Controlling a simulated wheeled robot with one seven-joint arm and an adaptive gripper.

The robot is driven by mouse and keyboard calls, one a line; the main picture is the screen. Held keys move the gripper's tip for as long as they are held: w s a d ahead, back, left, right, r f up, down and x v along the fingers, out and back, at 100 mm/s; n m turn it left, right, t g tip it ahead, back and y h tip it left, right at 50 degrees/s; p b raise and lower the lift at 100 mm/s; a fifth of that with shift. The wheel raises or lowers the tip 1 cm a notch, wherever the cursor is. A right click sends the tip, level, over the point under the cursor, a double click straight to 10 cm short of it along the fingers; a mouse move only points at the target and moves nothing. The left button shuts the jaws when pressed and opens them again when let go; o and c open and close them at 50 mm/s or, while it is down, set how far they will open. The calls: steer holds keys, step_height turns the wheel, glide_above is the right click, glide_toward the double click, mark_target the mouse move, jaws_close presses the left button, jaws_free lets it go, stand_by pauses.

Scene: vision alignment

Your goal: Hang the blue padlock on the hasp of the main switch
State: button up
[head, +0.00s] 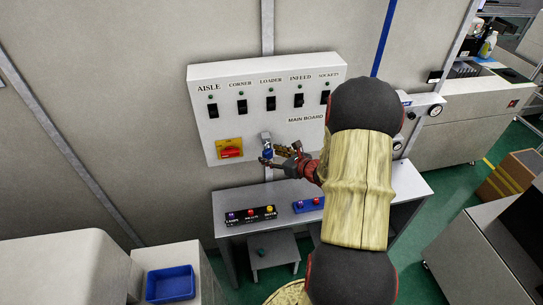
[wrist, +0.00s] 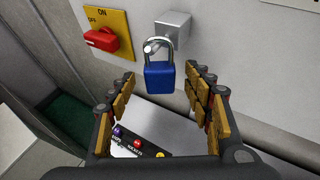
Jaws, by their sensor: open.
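The blue padlock (wrist: 159,77) hangs upright in the wrist view, with its silver shackle around the round peg of the grey hasp block (wrist: 175,29). I cannot tell whether the shackle is fully closed. The padlock also shows small in the head view (head: 267,153), below the hasp block (head: 266,138). The main switch (wrist: 103,39) has a red handle on a yellow plate, turned sideways toward OFF, left of the hasp. My gripper (wrist: 163,82) is open, its fingers to the left and right of the padlock, apart from it. The head view shows the gripper (head: 277,156) at the board's lower edge.
The white main board (head: 240,115) carries a row of black switches. A stool (head: 273,251) and a blue bin (head: 170,283) stand lower.

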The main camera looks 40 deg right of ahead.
steer(key=v, duration=1.2)
steer(key=shift+w, duration=0.1)
steer(key=s+a+f+n+g+b, duration=0.2)
steer(key=s+a+n+g+b, duration=0.4)
steer(key=a+n, duration=0.75)
steer(key=s+a+f+n+g+b, duration=0.2)
steer(key=s+a+n+g+b, duration=0.35)
steer(key=a+n, duration=0.75)
steer(key=a+r+n+t+b, duration=0.1)
steer(key=a+n+t+b, duration=0.2)
steer(key=a+n+b, duration=0.3)
steer(key=n+b, duration=0.2)
steer(key=n, duration=0.1)
steer(key=shift+a+r+n, duration=0.15)
steer(key=shift+a+n, duration=0.1)
steer(key=shift+n, duration=0.1)
